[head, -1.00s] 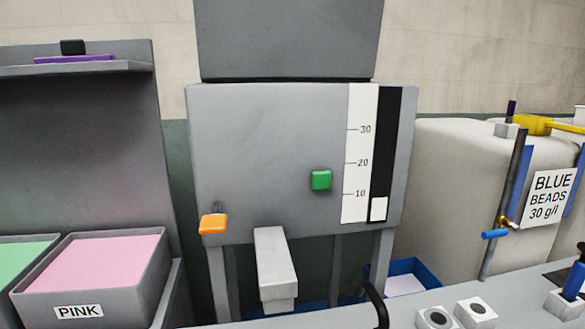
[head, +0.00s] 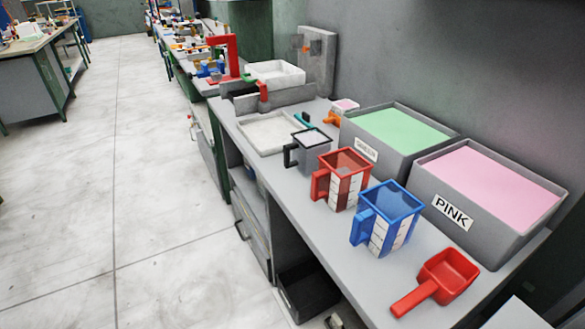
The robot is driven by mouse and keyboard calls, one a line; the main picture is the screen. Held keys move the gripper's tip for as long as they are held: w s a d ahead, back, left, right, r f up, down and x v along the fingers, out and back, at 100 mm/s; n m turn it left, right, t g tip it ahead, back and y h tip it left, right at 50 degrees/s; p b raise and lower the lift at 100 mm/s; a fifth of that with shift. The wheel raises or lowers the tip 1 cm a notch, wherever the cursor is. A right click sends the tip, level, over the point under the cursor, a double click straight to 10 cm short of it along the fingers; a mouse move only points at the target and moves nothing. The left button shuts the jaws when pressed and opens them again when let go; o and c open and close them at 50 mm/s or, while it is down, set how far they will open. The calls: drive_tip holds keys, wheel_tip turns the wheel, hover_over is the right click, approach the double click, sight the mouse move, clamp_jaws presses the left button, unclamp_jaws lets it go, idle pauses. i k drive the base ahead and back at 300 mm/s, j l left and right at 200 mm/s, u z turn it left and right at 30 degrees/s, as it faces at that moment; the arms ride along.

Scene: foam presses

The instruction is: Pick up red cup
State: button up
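The red cup (head: 345,180) is a square, see-through red measuring cup with white scale marks. It stands upright on the grey bench, with its handle toward the left. A blue cup (head: 388,216) of the same shape stands close in front of it to the right. A grey cup with a black handle (head: 309,150) stands behind it to the left. My gripper is not in the head view.
A red scoop (head: 438,281) lies at the near end of the bench (head: 300,212). Bins of green (head: 402,131) and pink (head: 489,186) material stand along the wall side. A shallow white tray (head: 268,133) lies farther back. The floor (head: 95,180) at left is clear.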

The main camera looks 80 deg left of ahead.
sight(342, 174)
drive_tip(key=j+u, duration=0.2)
drive_tip(key=u, duration=1.5)
drive_tip(key=z, duration=1.3)
drive_tip(key=u, duration=1.35)
